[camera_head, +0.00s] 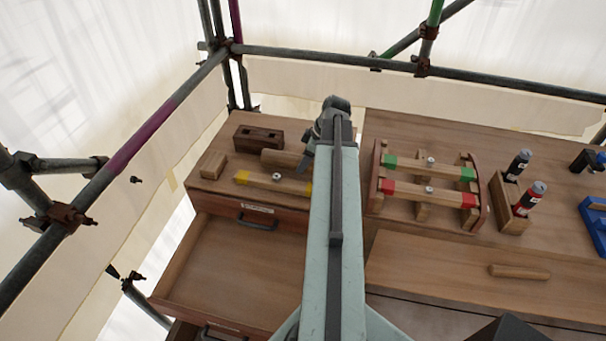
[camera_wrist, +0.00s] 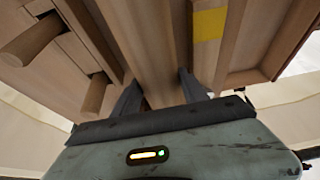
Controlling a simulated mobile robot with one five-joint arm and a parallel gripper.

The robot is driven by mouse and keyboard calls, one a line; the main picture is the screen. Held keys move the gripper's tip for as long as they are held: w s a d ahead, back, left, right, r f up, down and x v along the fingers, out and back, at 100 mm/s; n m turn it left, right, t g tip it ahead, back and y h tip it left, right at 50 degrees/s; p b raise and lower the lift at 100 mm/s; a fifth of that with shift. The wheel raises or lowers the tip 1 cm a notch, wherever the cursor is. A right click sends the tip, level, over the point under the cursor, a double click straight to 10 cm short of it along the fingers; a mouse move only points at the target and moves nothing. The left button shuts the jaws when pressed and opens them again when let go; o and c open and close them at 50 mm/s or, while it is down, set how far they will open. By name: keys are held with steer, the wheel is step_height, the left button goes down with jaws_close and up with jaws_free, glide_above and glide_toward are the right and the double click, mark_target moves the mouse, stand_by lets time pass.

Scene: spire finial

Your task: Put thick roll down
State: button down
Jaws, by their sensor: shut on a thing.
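The thick roll (camera_head: 281,158) is a plain light-brown wooden cylinder at the back left of the bench top, in the head view. It lies level, between a dark wooden block and a yellow-ended bar. My gripper (camera_head: 305,162) is at its right end, partly hidden by my arm. In the wrist view, my gripper (camera_wrist: 158,98) is shut on the roll (camera_wrist: 160,55), whose wood fills the space between the fingers. Whether the roll touches the bench top cannot be told.
The dark block (camera_head: 258,138) has slots; a small block (camera_head: 212,165) and the yellow-ended bar (camera_head: 272,182) are close by. An open, empty drawer (camera_head: 230,262) is below. A rack (camera_head: 428,190) with green- and red-ended bars stands right of my arm. A thin roll (camera_head: 519,272) lies front right.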

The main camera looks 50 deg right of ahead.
step_height(320, 180, down, 4)
steer(key=b, duration=0.4)
steer(key=shift+r+p, duration=0.3)
steer(key=shift+f, duration=0.2)
steer(key=c, duration=0.6)
jaws_free()
steer(key=p+v, duration=1)
steer(key=v, duration=0.2)
steer(key=shift+w+p, duration=0.1)
steer(key=shift+p, duration=0.25)
steer(key=shift+s+r+p, duration=0.25)
steer(key=shift+p, duration=0.05)
steer(key=shift+f, duration=0.1)
